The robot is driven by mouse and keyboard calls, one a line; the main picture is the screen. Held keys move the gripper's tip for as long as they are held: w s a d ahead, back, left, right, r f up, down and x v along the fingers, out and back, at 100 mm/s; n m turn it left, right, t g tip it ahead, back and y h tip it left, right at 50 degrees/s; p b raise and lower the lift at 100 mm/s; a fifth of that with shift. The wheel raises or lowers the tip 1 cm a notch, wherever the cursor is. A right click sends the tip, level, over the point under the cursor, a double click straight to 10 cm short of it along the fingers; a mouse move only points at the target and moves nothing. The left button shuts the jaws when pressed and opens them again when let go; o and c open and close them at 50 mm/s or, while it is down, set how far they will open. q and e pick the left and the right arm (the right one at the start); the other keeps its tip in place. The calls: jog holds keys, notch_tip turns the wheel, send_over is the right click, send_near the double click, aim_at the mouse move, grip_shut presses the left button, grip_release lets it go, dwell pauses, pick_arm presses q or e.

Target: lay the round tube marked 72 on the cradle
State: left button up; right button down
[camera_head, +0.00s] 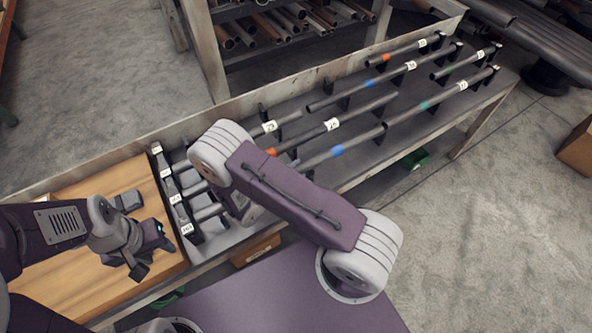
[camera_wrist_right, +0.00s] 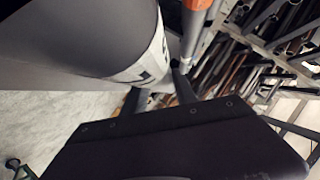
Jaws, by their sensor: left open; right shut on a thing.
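A dark grey round tube (camera_wrist_right: 80,35) with a white label fills the upper left of the right wrist view; its number is too cut off to read. My right gripper (camera_wrist_right: 175,140) is shut on a tube, seemingly this one. In the head view my right arm hides this gripper. A tube whose tag looks like 72 (camera_head: 270,126) lies behind the arm, partly hidden. My left gripper (camera_head: 140,242) is open and empty above the wooden board. I cannot tell which supports form the cradle; a row of dark supports with number tags (camera_head: 174,198) stands beside the board.
Several labelled tubes with coloured bands lie on black supports along the grey bench (camera_head: 350,170). A wooden board (camera_head: 90,200) covers its left end. A raised wall (camera_head: 230,105) runs along the back. A pipe-filled shelf (camera_head: 280,25) stands behind.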

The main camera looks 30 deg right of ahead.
jog(key=shift+f, duration=0.15)
dwell(0.5)
jog(key=c, duration=0.9)
grip_release()
jog(key=shift+a, duration=0.1)
jog(key=shift+s+a, duration=0.1)
jog(key=v, duration=0.9)
